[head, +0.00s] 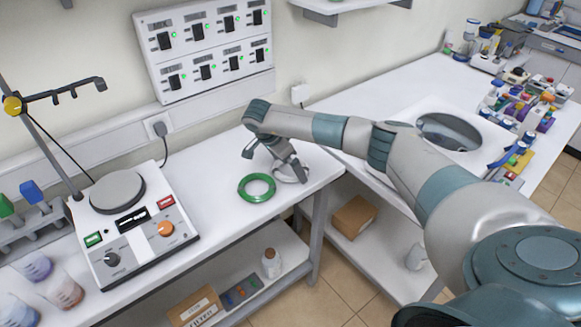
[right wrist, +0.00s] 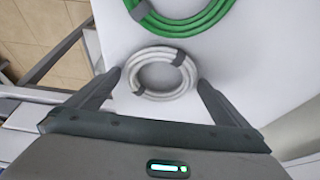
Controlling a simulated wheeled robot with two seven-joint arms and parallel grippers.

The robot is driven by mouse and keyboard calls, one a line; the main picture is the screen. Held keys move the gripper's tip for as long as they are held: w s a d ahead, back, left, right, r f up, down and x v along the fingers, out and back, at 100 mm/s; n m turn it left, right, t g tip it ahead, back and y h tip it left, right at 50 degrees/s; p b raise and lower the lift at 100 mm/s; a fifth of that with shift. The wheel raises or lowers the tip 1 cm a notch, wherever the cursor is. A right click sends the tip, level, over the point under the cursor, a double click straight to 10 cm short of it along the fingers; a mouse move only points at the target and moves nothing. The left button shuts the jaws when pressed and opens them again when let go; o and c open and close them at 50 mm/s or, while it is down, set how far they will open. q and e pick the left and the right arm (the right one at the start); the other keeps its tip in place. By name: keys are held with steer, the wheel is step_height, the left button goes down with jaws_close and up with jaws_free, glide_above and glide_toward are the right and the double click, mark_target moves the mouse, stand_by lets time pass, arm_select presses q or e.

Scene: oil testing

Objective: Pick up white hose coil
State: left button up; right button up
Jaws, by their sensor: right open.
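The white hose coil (head: 291,174) lies flat on the bench near its front right corner. In the head view my right gripper partly covers it. In the right wrist view the white hose coil (right wrist: 164,94) lies between the spread fingertips of my right gripper (right wrist: 160,82), with a dark band at its top and a smaller one at its left. My right gripper also shows in the head view (head: 290,174), open, pointing down over the coil. I cannot tell whether the fingers touch the coil. My left gripper is not in view.
A green hose coil (head: 257,187) lies just left of the white one. A hotplate device (head: 134,225) with a stand is further left on the bench. A switch panel (head: 205,50) is on the wall. A sink (head: 449,132) is in the right counter. The bench edge is close to the white coil.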

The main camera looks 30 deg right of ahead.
stand_by(0.3)
steer(key=c, duration=0.9)
steer(key=shift+r, duration=0.15)
steer(key=shift+r+b, duration=0.6)
steer(key=shift+b, duration=0.05)
step_height(320, 180, up, 2)
steer(key=shift+d+r+b, duration=0.1)
steer(key=shift+r+b, duration=0.15)
steer(key=shift+b, duration=0.55)
steer(key=s+d+r+b, duration=0.4)
steer(key=s+r, duration=0.3)
steer(key=s, duration=0.3)
steer(key=shift+s+d, duration=0.15)
steer(key=shift+d, duration=0.5)
